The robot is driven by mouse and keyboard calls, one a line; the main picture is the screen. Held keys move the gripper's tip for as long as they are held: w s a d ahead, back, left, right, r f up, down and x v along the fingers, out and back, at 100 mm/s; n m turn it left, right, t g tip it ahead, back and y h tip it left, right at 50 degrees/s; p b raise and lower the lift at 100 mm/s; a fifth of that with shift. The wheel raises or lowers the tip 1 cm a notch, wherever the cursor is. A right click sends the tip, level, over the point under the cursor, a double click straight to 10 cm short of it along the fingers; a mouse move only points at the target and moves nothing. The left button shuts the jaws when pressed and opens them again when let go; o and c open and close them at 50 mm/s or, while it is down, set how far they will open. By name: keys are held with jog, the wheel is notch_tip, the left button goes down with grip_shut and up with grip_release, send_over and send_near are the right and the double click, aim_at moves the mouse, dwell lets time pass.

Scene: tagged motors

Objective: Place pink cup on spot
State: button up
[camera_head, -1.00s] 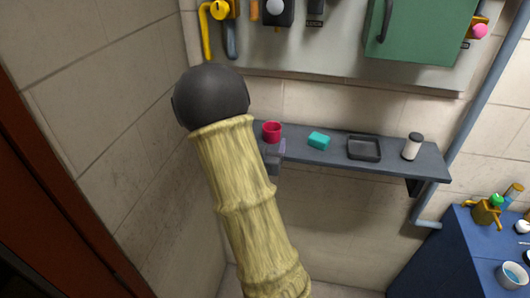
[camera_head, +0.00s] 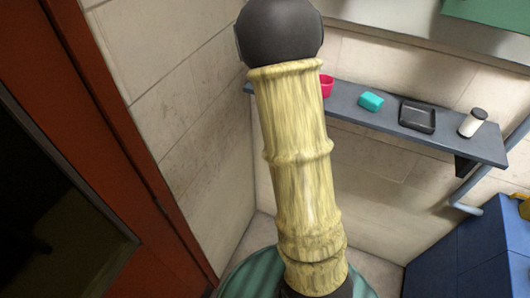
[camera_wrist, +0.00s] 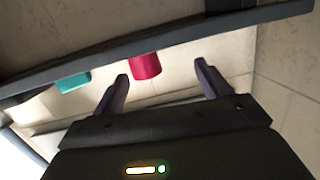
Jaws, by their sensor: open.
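The pink cup (camera_head: 326,86) stands on the dark wall shelf (camera_head: 362,118), partly hidden behind my arm in the head view. In the wrist view the pink cup (camera_wrist: 145,66) shows just beyond my gripper (camera_wrist: 161,72). The gripper is open and empty, its two fingers spread apart. The cup appears between the finger lines, nearer the left finger, and is not held. My arm hides the gripper in the head view. I cannot make out a marked spot.
A teal block (camera_head: 370,101) sits right of the cup on the shelf, also in the wrist view (camera_wrist: 73,82). Farther right are a black tray (camera_head: 416,116) and a white bottle with a dark cap (camera_head: 472,123). A blue cabinet (camera_head: 470,245) stands at lower right; a wall is at left.

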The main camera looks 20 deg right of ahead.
jog(key=a+f+n+g+y, duration=0.1)
jog(key=a+f+n+y, duration=0.15)
jog(key=a+y, duration=0.4)
jog(key=s+a+f+n+g+y, duration=0.2)
jog(key=s+a+n+g+y, duration=0.2)
jog(key=s+a, duration=0.9)
jog(key=a+n+g, duration=0.2)
jog(key=g, duration=0.2)
jog(key=shift+s+a+n+y, duration=0.2)
jog(key=shift+a+n+y, duration=0.15)
jog(key=shift+a, duration=0.05)
jog(key=shift+f, duration=0.15)
